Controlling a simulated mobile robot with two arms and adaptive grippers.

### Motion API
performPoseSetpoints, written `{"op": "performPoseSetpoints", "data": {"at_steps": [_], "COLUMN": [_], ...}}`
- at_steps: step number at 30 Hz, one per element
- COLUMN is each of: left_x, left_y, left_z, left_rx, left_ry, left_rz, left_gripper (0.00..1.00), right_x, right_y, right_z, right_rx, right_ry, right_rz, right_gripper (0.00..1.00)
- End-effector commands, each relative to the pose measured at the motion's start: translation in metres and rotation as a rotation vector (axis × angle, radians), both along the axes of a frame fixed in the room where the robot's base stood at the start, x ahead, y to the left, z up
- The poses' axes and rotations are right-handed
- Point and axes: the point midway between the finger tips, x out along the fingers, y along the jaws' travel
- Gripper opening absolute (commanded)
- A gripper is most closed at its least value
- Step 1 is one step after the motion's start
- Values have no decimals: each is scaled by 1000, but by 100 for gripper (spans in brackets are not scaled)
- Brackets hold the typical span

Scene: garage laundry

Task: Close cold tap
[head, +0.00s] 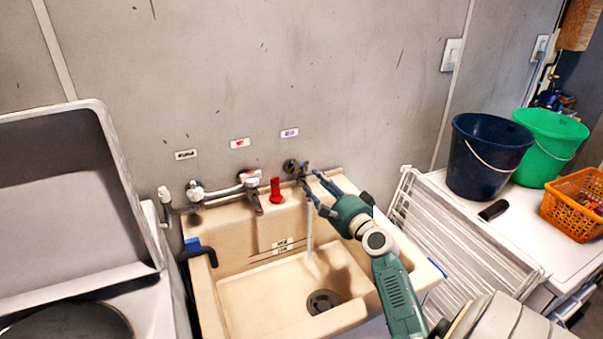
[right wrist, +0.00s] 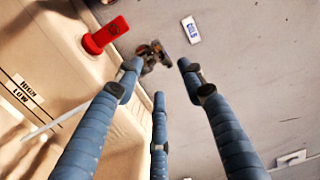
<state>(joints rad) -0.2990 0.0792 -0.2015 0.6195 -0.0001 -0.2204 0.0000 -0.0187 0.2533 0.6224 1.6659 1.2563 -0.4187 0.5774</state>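The cold tap (head: 292,166) is a small dark metal tap on the wall above the beige sink (head: 205,297), below a label with blue writing. In the right wrist view the cold tap (right wrist: 152,54) shows near the label reading COLD (right wrist: 191,29). A thin stream of water (head: 309,238) falls below it into the sink. My right gripper (head: 311,187) is at the tap, its fingers spread. In the right wrist view its fingertips (right wrist: 159,74) are apart, with the tap just beyond and between them; contact cannot be told. My left gripper is not in view.
A red object (head: 277,190) stands on the sink's back ledge, left of the tap. A white-handled tap (head: 250,180) is further left. A white drying rack (head: 455,235), navy bucket (head: 486,160), green bucket (head: 550,148) and orange basket (head: 577,207) are on the right.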

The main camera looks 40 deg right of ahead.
Motion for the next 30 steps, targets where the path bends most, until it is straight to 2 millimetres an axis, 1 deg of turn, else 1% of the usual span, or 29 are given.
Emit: {"op": "performPoseSetpoints", "data": {"at_steps": [1, 4, 9, 12, 15, 21, 28, 29, 30], "left_x": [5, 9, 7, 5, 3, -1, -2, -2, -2], "left_y": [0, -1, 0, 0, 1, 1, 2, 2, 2], "left_z": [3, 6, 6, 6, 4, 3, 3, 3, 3], "left_rx": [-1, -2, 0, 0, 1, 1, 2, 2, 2], "left_ry": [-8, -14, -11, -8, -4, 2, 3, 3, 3], "left_rz": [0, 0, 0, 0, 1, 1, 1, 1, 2], "left_gripper": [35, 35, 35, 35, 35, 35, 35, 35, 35], "right_x": [8, 26, 58, 74, 86, 96, 96, 96, 96], "right_y": [-2, -6, -13, -17, -20, -22, -22, -22, -22], "right_z": [3, 4, 2, 3, 1, 1, 1, 1, 1], "right_rx": [1, 2, 1, 1, 2, 0, -1, -1, -1], "right_ry": [-2, -3, -2, -1, 0, 0, 0, 0, 0], "right_rz": [1, 1, 0, 0, 0, 0, 0, 0, 0], "right_gripper": [40, 40, 40, 40, 40, 40, 40, 36, 28]}}
